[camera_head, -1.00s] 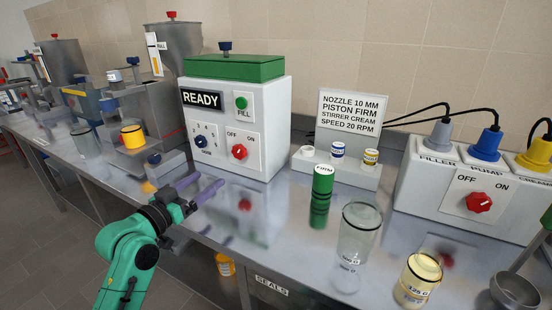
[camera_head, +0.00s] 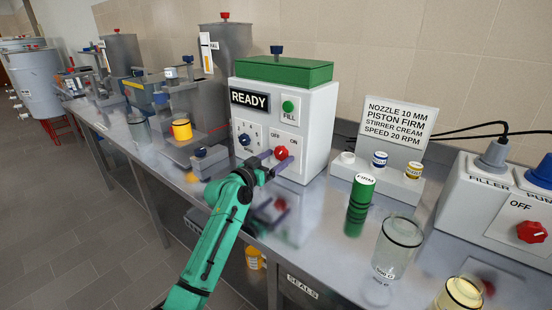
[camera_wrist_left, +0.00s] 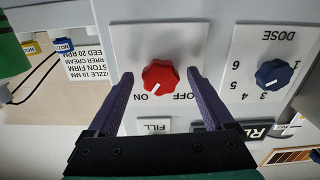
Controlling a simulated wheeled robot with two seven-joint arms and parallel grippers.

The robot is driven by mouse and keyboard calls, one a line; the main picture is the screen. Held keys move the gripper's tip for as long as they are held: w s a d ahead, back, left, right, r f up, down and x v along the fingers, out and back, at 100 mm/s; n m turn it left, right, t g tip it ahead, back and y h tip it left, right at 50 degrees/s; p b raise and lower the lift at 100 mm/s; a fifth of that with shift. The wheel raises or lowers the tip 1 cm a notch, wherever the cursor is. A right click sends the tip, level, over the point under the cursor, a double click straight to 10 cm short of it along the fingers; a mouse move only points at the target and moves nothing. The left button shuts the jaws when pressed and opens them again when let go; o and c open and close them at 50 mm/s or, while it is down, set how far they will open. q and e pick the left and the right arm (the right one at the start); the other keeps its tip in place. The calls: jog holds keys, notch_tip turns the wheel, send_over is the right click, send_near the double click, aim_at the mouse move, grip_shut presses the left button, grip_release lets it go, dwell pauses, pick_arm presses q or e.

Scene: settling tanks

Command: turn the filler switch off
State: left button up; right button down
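The white filler machine (camera_head: 310,125) has a green lid and a display reading READY. Its red OFF/ON knob (camera_head: 281,153) is low on the front. The wrist view, upside down, shows the red knob (camera_wrist_left: 160,75) with its white mark pointing toward ON. My left gripper (camera_head: 278,160) is at the front of the machine, fingers apart. In the wrist view, the left gripper (camera_wrist_left: 159,75) has one finger on each side of the knob, with a gap to each. My right gripper is not in view.
A blue dose knob (camera_head: 244,140) is beside the red one. A green FIRM cylinder (camera_head: 359,207) and a glass beaker (camera_head: 398,247) stand to the right on the steel bench. A white socket box (camera_head: 480,205) has another red OFF switch (camera_head: 531,232).

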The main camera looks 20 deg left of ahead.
pick_arm(q)
grip_shut()
jog(key=shift+n, duration=0.3)
jog(key=shift+r+n+p, duration=0.1)
jog(key=shift+n+p, duration=0.9)
jog(key=shift+n, duration=0.2)
jog(key=n+p, duration=0.2)
jog(key=n, duration=0.1)
jog(key=shift+d+n, duration=0.1)
jog(key=shift+n, duration=0.2)
jog(key=n+p, duration=0.2)
jog(key=n, duration=0.2)
jog(key=shift+r, duration=0.1)
jog(key=shift+s+n+p, duration=0.1)
jog(key=shift+n+p, duration=0.7)
jog(key=shift+n, duration=0.9)
